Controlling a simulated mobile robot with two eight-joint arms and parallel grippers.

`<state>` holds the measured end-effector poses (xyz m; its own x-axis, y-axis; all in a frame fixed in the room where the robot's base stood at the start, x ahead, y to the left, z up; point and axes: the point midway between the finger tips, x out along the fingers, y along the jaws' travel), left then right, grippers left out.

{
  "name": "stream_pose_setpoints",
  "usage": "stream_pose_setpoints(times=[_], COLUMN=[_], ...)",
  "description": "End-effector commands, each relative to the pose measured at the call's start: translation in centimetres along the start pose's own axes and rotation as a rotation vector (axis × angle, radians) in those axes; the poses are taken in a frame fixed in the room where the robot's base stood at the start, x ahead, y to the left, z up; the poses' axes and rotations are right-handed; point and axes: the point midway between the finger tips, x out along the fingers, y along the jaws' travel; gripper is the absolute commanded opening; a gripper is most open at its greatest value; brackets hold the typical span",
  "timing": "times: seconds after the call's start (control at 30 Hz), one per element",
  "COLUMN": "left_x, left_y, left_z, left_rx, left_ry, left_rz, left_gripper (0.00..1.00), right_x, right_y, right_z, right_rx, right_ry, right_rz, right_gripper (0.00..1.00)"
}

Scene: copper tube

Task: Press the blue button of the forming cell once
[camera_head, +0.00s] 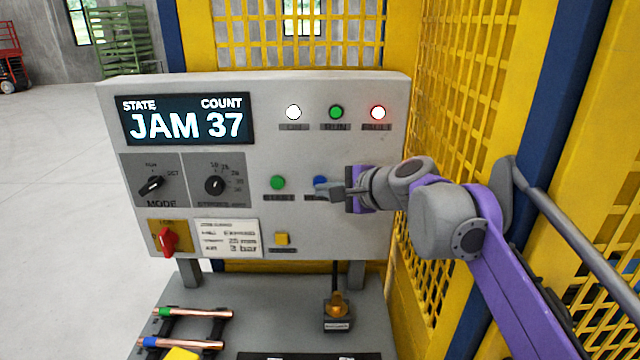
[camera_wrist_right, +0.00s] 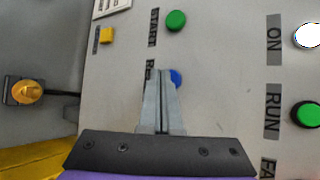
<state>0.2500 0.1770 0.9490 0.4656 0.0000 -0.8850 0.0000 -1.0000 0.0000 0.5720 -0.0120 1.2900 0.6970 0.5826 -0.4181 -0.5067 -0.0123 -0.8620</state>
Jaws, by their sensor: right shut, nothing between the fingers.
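The blue button (camera_head: 320,182) sits on the grey control panel (camera_head: 300,95), right of the green start button (camera_head: 278,183). My right gripper (camera_head: 325,192) is shut and empty, with its fingertips right at the blue button in the head view. In the right wrist view the blue button (camera_wrist_right: 175,78) shows just beyond the fingertips (camera_wrist_right: 161,72), which partly cover it. I cannot tell whether the tips touch it. My left gripper is not in view.
The panel display (camera_head: 187,119) reads JAM and COUNT 37. A white lamp and a red-ringed lamp (camera_head: 378,112) are lit. A yellow button (camera_head: 282,239), red switch (camera_head: 168,240) and dials are nearby. Copper tubes (camera_head: 195,312) lie on the shelf below. Yellow mesh fencing (camera_head: 465,90) stands right.

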Motion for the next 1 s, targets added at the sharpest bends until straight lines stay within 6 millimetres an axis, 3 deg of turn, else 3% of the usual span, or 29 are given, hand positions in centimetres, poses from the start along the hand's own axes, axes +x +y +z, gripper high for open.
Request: stream_pose_setpoints(times=[1.0], left_x=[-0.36], left_y=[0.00], left_z=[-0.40], left_rx=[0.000], left_ry=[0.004], left_rz=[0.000], left_gripper=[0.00], right_x=[0.44], right_y=[-0.35], right_z=[-0.34], right_rx=[0.000], right_ry=[0.001], right_rz=[0.000], right_gripper=[0.00])
